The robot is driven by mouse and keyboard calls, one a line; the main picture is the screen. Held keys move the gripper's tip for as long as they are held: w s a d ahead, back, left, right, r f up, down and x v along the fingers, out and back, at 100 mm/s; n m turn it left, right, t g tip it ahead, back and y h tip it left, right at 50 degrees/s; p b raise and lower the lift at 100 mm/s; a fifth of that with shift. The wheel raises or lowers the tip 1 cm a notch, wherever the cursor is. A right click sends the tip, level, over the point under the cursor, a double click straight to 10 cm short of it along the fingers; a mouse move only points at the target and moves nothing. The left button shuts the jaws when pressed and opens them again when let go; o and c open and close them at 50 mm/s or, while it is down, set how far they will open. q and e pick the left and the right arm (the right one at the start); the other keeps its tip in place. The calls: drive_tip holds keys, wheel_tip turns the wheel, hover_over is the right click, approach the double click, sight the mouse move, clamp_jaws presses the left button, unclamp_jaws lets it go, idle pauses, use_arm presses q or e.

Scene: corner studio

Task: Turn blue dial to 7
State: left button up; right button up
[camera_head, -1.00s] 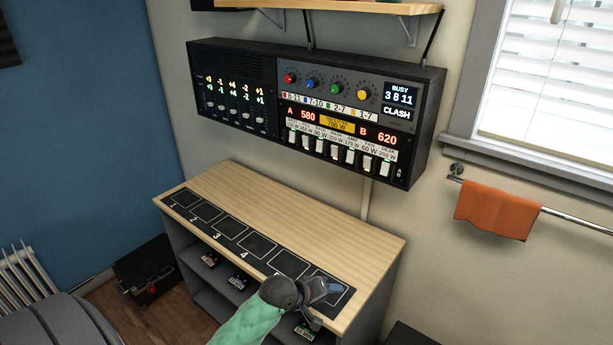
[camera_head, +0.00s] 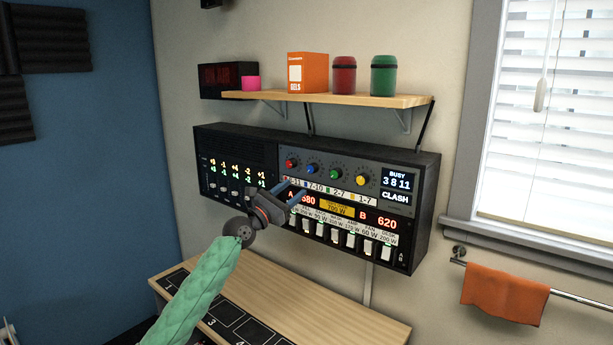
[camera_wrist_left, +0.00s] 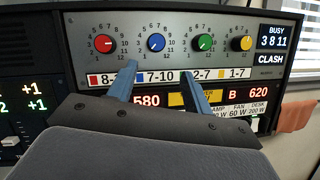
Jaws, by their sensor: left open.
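The blue dial (camera_head: 312,169) is second from the left in a row of red, blue, green and yellow dials on the wall panel. In the left wrist view the blue dial (camera_wrist_left: 156,42) is ringed by numbers; its exact setting is too small to read. A label under it reads 7-10. My left gripper (camera_head: 293,194) is open and empty, in front of the panel, below the red and blue dials. In the left wrist view its two blue fingers (camera_wrist_left: 158,88) stand apart below the blue dial, not touching it. My right gripper is not in view.
The red dial (camera_wrist_left: 103,43) and green dial (camera_wrist_left: 203,42) sit close on either side. The display (camera_head: 398,186) reads BUSY, 3 8 11, CLASH. White switches (camera_head: 335,236) line the panel's bottom. A shelf (camera_head: 350,99) with canisters hangs above; a wooden bench (camera_head: 330,305) stands below.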

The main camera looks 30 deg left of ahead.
sight(310, 170)
use_arm(q)
drive_tip(key=shift+n, duration=0.3)
drive_tip(key=p+x, duration=0.1)
drive_tip(key=x, duration=0.1)
drive_tip(key=p+x, duration=0.1)
drive_tip(key=x, duration=0.1)
drive_tip(key=r+x, duration=0.1)
drive_tip(key=x, duration=0.1)
drive_tip(key=shift+w+a+r+p, duration=0.2)
drive_tip(key=shift+a+r+p, duration=0.1)
drive_tip(key=shift+p, duration=0.1)
drive_tip(key=shift+w+d+r, duration=0.1)
drive_tip(key=shift+w+d, duration=0.05)
drive_tip(key=shift+w, duration=0.45)
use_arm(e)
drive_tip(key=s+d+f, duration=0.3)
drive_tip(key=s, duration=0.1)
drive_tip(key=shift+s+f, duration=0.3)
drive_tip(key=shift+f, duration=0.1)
use_arm(q)
drive_tip(key=c, duration=1)
